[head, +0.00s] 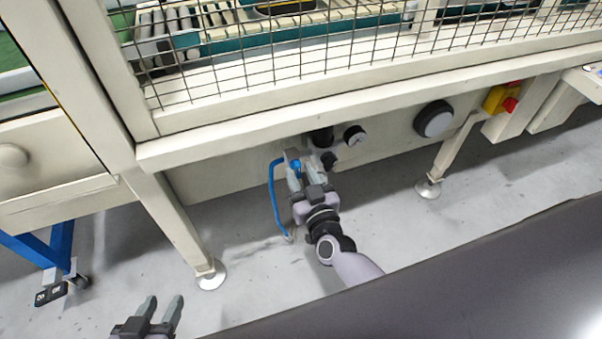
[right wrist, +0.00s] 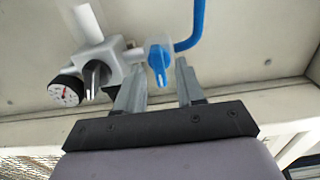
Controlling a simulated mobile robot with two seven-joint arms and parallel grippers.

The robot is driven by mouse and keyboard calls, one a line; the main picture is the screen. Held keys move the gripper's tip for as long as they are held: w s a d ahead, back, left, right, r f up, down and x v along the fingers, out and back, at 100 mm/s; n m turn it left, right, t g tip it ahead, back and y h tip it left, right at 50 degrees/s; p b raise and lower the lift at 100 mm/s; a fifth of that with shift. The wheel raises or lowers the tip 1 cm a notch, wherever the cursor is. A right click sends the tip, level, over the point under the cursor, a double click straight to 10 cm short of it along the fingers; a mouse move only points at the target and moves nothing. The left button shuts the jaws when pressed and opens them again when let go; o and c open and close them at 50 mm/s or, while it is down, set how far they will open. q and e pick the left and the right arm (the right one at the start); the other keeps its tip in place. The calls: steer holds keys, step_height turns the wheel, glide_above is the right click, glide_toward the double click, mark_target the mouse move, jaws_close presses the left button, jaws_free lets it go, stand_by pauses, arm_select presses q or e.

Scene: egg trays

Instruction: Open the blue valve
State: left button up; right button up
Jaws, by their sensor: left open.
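The blue valve (head: 295,165) sits on a small grey fitting under the machine's front beam. In the right wrist view its blue handle (right wrist: 159,60) shows at the fingertips, between the two fingers and nearer the left one. My right gripper (head: 301,178) is open around or just short of the handle; I cannot tell whether a finger touches it. Its fingers also show in the right wrist view (right wrist: 160,80). My left gripper (head: 161,308) is open and empty at the bottom left of the head view, far from the valve.
A blue hose (head: 272,195) runs down beside the valve. A pressure gauge (right wrist: 66,91) and black knobs are on the fitting side. A large round black-rimmed dial (head: 434,119) and a yellow-red switch (head: 501,98) are further right. Machine legs stand on both sides.

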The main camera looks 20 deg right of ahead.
steer(key=c, duration=0.5)
arm_select(q)
steer(key=shift+f, duration=0.2)
arm_select(e)
jaws_close()
